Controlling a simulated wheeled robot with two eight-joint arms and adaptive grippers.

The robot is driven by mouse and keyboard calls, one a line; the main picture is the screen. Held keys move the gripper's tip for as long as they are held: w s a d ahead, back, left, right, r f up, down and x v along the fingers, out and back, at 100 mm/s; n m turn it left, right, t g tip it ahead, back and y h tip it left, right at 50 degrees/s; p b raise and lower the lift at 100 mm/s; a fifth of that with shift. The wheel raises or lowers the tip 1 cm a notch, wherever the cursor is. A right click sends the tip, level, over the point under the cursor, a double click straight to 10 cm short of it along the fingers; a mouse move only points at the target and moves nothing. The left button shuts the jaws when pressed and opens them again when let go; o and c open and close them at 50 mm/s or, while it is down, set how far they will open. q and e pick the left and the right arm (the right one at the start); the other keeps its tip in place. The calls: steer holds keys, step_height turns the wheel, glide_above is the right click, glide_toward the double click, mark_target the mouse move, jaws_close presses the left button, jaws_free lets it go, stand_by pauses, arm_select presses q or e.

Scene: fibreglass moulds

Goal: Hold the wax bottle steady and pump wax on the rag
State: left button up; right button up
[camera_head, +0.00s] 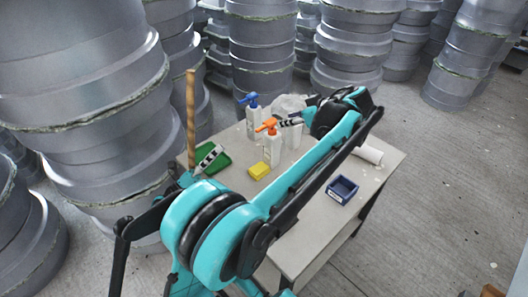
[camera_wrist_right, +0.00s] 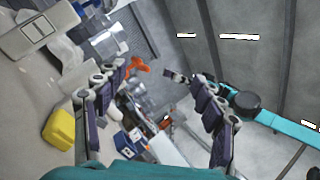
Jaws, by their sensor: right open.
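A white bottle with an orange pump head (camera_head: 267,126) stands on the table; its orange head also shows in the right wrist view (camera_wrist_right: 138,66). A second white bottle with a blue pump head (camera_head: 248,99) stands just behind it. I cannot tell which holds wax. A pale crumpled item (camera_head: 288,103), perhaps the rag, lies behind the bottles. My left gripper (camera_head: 290,122) is beside the orange pump head; its jaw state and any contact are unclear. My right gripper (camera_head: 208,158) is over the green tray, left of the bottles. Its fingers (camera_wrist_right: 165,95) are spread and empty.
The table (camera_head: 312,240) also holds a yellow block (camera_head: 259,170), a green tray (camera_head: 222,160), a blue bin (camera_head: 342,190) and a white roll (camera_head: 368,154). A wooden pole (camera_head: 190,110) rises at the left. Grey moulds (camera_head: 262,45) are stacked behind. My left arm crosses above the table.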

steer(key=w+d+f+m+g+y, duration=0.1)
steer(key=w+d+f+m, duration=0.2)
steer(key=d, duration=0.2)
steer(key=w+d+f+m+y, duration=0.2)
steer(key=w+d+f+m, duration=0.1)
steer(key=d, duration=0.2)
steer(key=w+d+f+m+g+y, duration=0.1)
steer(key=w+d+f+m+y, duration=0.1)
steer(key=w+d+f+m, duration=0.1)
steer(key=shift+w+d+g, duration=0.15)
steer(key=shift+w+d, duration=0.1)
steer(key=shift+d, duration=0.25)
steer(key=shift+w+d+g, duration=0.15)
steer(key=shift+w+d, duration=0.05)
steer(key=shift+d, duration=0.3)
steer(key=x, duration=0.7)
steer(key=shift+w+d, duration=0.25)
steer(key=shift+c, duration=0.3)
steer(key=c, duration=1.4)
steer(key=shift+c, duration=0.4)
